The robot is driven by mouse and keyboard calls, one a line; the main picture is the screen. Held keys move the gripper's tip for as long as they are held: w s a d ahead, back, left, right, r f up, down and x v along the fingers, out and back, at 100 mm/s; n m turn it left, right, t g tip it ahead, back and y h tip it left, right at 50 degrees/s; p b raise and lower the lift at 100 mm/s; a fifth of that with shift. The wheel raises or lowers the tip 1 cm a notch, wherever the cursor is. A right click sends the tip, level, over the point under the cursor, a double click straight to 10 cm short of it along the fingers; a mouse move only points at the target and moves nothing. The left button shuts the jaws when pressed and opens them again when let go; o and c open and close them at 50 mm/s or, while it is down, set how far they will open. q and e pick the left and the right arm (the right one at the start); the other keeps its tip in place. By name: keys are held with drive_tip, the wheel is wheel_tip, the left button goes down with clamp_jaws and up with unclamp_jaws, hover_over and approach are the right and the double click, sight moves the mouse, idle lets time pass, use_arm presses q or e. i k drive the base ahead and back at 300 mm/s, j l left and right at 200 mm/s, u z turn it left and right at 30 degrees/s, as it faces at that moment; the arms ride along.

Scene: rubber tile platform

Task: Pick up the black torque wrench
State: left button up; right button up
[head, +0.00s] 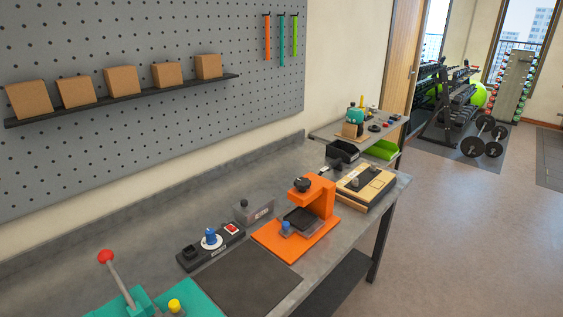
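I cannot make out a black torque wrench with certainty. A small dark item (331,168) lies on the grey workbench (285,185) beside the black bin, but it is too small to identify. Neither of my grippers is in view.
An orange press (312,205), a wooden box (366,187), a black bin (342,151) and a black switch strip (211,246) stand on the bench. A teal lever device (128,300) is at the front left. A dark mat (248,285) lies clear. Floor is open at right.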

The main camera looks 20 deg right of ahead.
sight(331, 165)
drive_tip(key=i+l+u, duration=0.1)
drive_tip(key=l+u, duration=0.25)
drive_tip(key=l, duration=0.15)
drive_tip(key=l+u, duration=0.8)
drive_tip(key=l, duration=0.8)
drive_tip(key=k+l, duration=0.1)
drive_tip(key=l, duration=0.65)
drive_tip(key=k+l+u, duration=0.1)
drive_tip(key=l, duration=1.35)
drive_tip(key=i+l, duration=0.25)
drive_tip(key=l, duration=0.15)
